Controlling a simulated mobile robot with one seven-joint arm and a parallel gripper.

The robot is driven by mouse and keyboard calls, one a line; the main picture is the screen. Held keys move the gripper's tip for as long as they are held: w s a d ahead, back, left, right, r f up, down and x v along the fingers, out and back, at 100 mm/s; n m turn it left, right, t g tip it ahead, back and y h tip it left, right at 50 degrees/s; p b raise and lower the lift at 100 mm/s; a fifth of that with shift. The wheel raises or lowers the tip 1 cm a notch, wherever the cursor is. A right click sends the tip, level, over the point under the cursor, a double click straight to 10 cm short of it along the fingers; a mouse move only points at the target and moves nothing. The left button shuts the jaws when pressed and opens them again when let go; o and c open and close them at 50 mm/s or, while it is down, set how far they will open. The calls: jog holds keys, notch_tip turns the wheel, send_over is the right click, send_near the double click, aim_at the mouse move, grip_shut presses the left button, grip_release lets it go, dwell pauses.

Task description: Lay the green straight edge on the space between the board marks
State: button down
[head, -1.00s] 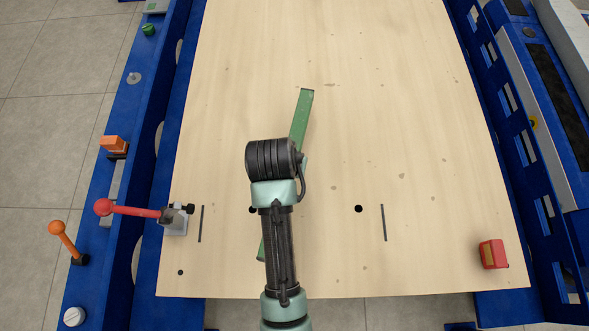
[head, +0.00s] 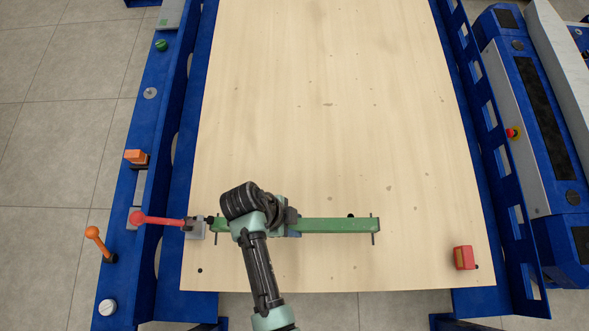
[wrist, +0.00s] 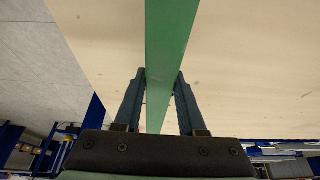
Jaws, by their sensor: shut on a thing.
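The green straight edge (head: 335,225) lies crosswise over the near part of the wooden board (head: 330,150) in the head view. Its right end is at the right dark board mark (head: 373,239), which shows above and below it. Its left end is near the clamp, and the left mark is mostly hidden there. In the head view my arm covers part of the straight edge. I cannot tell whether it touches the board.
A red-handled clamp (head: 160,219) stands at the board's left edge, close to the straight edge's left end. A red block (head: 463,258) sits at the near right corner. The far board is clear.

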aim_at(294, 227)
jog(key=shift+r, duration=0.1)
jog(key=shift+w+f+b, duration=0.1)
jog(key=shift+f+b, duration=1.05)
jog(key=shift+f, duration=0.85)
jog(key=shift+f+b, duration=0.45)
jog(key=shift+f, duration=0.1)
jog(key=shift+c, duration=2)
grip_release()
jog(key=p+v, duration=0.3)
jog(key=v, duration=1)
jog(key=shift+p, duration=0.4)
